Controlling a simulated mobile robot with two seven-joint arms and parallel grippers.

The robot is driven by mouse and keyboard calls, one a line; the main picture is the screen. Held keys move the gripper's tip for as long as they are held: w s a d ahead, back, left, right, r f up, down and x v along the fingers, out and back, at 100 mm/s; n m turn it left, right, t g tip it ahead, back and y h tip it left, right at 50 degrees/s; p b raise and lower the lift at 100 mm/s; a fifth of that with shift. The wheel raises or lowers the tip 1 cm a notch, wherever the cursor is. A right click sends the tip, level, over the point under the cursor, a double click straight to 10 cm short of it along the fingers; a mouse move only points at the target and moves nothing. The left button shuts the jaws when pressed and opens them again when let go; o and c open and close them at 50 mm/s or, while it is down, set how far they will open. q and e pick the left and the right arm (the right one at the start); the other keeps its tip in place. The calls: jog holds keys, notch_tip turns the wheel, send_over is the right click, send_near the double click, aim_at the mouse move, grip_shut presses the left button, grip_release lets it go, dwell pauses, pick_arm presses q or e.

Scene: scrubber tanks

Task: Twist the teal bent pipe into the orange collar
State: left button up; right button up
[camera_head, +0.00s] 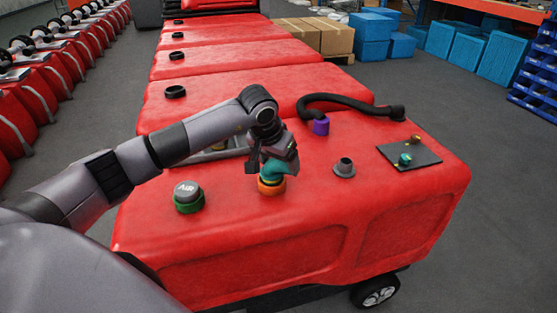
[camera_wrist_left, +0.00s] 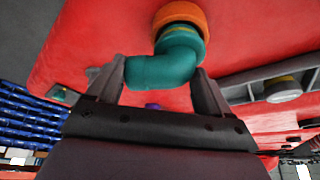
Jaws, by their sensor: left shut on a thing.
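The teal bent pipe (camera_head: 277,171) stands at the orange collar (camera_head: 271,187) on the red tank top (camera_head: 235,240). In the left wrist view the teal bent pipe (camera_wrist_left: 163,67) has its lower end against the orange collar (camera_wrist_left: 181,14); how deep it sits is hidden. My left gripper (camera_head: 273,155) is shut on the pipe's bent upper arm, which lies between the two fingers in the left wrist view (camera_wrist_left: 160,80). My right gripper is in neither view.
A green-ringed AIR cap (camera_head: 188,194) stands left of the collar. A grey port (camera_head: 344,168), a purple collar (camera_head: 320,126) with a black hose (camera_head: 345,101), and a dark mat (camera_head: 412,154) with small fittings lie to the right. The tank's front top is clear.

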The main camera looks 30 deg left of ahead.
pick_arm(q)
jog(key=shift+f+b, duration=0.3)
dwell(0.9)
dwell(0.3)
jog(key=shift+s+m+h, duration=0.1)
jog(key=shift+m+h, duration=0.2)
jog(key=shift+m, duration=0.4)
jog(key=shift+b, duration=0.35)
jog(key=shift+s+m, duration=0.1)
jog(key=shift+m, duration=0.4)
jog(key=shift+m+h, duration=0.3)
jog(key=shift+h, duration=0.1)
jog(key=shift+s+m+b, duration=0.15)
jog(key=shift+m+b, duration=0.35)
jog(key=shift+m, duration=0.2)
